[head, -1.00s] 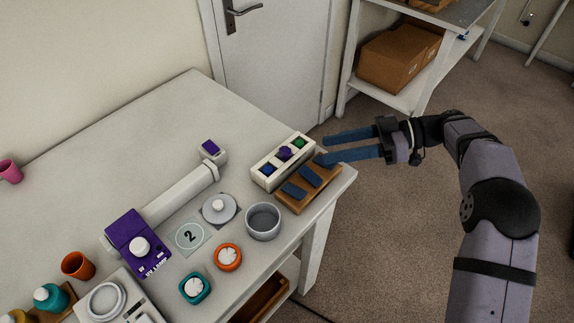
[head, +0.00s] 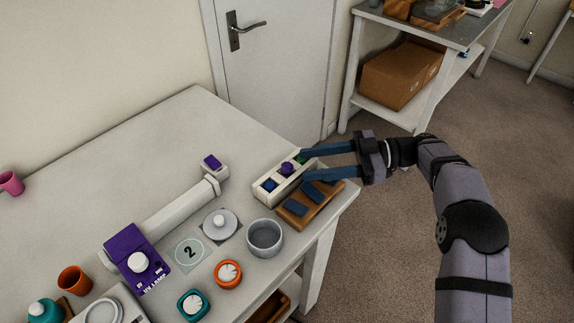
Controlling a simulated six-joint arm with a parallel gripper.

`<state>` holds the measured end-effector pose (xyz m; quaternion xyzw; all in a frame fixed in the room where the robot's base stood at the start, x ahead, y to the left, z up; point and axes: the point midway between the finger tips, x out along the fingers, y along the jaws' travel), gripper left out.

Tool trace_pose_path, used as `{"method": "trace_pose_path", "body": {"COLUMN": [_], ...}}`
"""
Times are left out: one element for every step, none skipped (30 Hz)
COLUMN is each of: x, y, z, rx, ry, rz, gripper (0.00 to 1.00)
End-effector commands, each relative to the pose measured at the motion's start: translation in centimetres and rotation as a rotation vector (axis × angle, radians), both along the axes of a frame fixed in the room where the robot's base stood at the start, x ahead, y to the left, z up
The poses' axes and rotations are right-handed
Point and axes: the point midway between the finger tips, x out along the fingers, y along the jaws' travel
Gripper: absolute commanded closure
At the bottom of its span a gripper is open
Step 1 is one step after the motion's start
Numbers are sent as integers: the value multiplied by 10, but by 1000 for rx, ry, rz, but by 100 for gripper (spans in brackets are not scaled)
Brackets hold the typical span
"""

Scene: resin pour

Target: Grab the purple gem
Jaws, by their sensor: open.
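The purple gem (head: 287,169) sits in the middle compartment of a white three-slot holder (head: 265,196) near the table's right corner. A blue gem (head: 269,186) is in the slot in front of it. A green gem (head: 300,158) is in the far slot, partly hidden by a finger. My gripper (head: 303,166) is open and empty, coming from the right, with its two blue fingers pointing left. The fingertips show over the holder's right side, just right of the purple gem. I cannot tell their height above it.
A wooden block (head: 292,220) with two dark blue pads lies right beside the holder. A grey cup (head: 264,238) and a purple lamp unit (head: 135,252) stand to the left. A door (head: 275,70) is behind the table.

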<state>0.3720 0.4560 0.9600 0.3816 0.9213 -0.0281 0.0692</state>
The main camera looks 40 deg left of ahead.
Motion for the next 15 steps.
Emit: {"method": "trace_pose_path", "body": {"x": [-4, -6, -9, -12, -14, -17, -20, -23, -25, -27, -29, -30, -30, -31, -31], "y": [4, 6, 10, 13, 16, 20, 23, 26, 29, 30, 32, 33, 34, 34, 34], "z": [2, 2, 1, 1, 0, 0, -1, -2, -3, -4, -5, -6, -6, -6, -7], "rx": [-1, -2, -1, -2, -3, -2, -2, -1, -1, -2, -2, -2, -2, -1, -1], "ry": [1, 2, 3, 3, 3, 4, 3, 2, 2, 3, 3, 2, 2, 1, 1], "rz": [2, 3, 4, 4, 2, 2, 4, 3, 2, 2, 2, 2, 2, 1, 1], "gripper": [55, 55, 55, 55, 55, 55, 55, 55, 55, 55, 55, 55, 55, 55, 55]}}
